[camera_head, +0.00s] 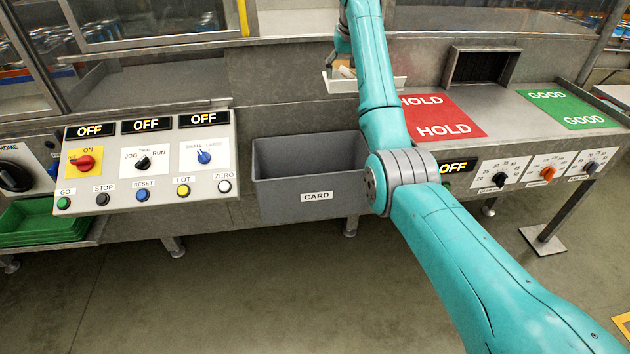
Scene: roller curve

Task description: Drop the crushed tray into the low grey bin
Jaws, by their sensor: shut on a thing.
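A white tray (340,86) with tan contents is held over the back ledge, at the top middle of the head view. My gripper (344,71) is shut on this tray, and my teal arm hides much of the gripper and part of the tray. Whether the tray is crushed is too small to tell. The low grey bin (280,196), labelled CARD, hangs at the front of the machine, below and in front of the tray. Its open top shows and its inside looks empty. My arm covers its right end. The tray is apart from the bin.
A sloped control panel (150,206) with knobs and buttons stands left of the bin. Green trays (40,222) sit at the far left. A red HOLD mat (445,117) and a green GOOD mat (570,108) lie on the right table. The floor in front is clear.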

